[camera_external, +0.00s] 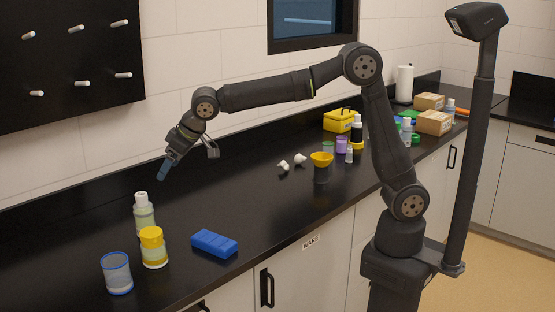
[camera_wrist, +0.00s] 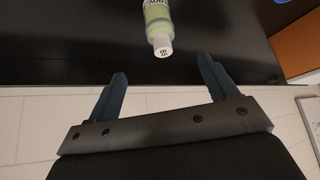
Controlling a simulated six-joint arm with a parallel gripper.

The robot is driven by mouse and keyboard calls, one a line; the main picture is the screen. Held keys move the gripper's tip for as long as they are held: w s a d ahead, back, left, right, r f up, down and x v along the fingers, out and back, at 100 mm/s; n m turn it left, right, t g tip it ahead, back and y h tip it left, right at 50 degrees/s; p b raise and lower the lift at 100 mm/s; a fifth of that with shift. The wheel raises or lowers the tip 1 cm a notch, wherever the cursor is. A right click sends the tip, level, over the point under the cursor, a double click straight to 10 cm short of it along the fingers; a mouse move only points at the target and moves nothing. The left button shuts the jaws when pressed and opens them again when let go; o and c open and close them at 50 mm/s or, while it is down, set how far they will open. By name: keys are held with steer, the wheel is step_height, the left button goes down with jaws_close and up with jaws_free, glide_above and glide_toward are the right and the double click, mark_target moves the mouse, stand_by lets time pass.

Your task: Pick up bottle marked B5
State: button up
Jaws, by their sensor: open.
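A bottle with a white cap and pale green contents (camera_external: 144,217) stands on the black counter at the left in the external view. It also shows in the wrist view (camera_wrist: 157,18), cap toward me, with small dark marks on the cap that I cannot read for sure. My gripper (camera_external: 163,172) is in the air above and slightly right of this bottle in the external view. In the wrist view my gripper (camera_wrist: 161,70) has its two blue fingers spread, with nothing between them; the cap appears just beyond the gap.
A yellow-lidded jar (camera_external: 153,248) stands close in front of the bottle. A blue-rimmed cup (camera_external: 117,273) is at the front left, and a blue block (camera_external: 214,243) lies to the right. Mid-counter is mostly clear; several containers and a yellow box (camera_external: 341,120) stand farther back.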

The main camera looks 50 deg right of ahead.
mark_target(147, 203)
steer(key=x, duration=1.1)
steer(key=shift+w+a+f, duration=0.1)
steer(key=shift+f, duration=0.15)
steer(key=shift+w+x, duration=0.25)
steer(key=shift+x, duration=2.6)
steer(key=shift+r, duration=0.15)
steer(key=c, duration=1.3)
steer(key=shift+c, duration=1.2)
steer(key=shift+r, duration=0.15)
